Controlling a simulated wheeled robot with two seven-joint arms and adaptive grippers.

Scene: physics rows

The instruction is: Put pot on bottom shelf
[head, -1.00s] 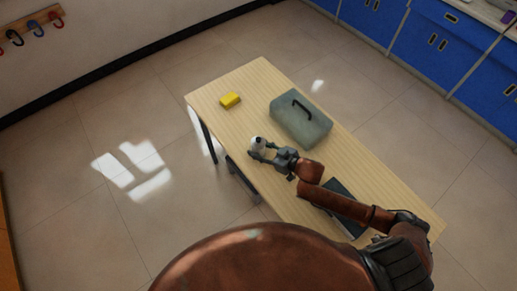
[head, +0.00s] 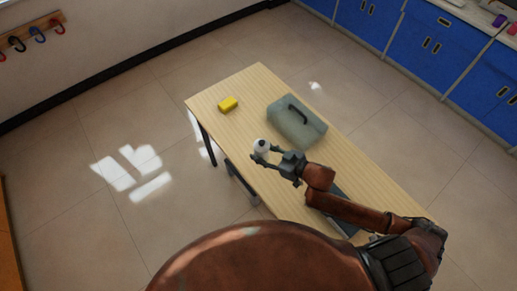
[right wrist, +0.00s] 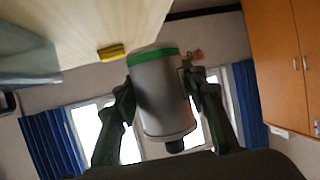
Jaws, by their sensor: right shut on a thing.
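The pot is a silver cylinder with a green band, and it fills the middle of the right wrist view (right wrist: 163,100). In the head view it is a small pale round shape (head: 261,145) at the fingertips. My right gripper (head: 264,151) is shut on it, with one finger on each side in the right wrist view (right wrist: 166,98). It holds the pot near the table's left long edge; its exact height is unclear. Below the tabletop (head: 240,100) a dark lower part (head: 241,184) shows past that edge, possibly the bottom shelf, mostly hidden. My left gripper is out of view.
A yellow block (head: 228,104) lies near the table's far left end. A grey-green case with a dark handle (head: 297,122) lies beyond the gripper. A dark flat object (head: 340,195) lies partly under my right arm. Floor left of the table is clear.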

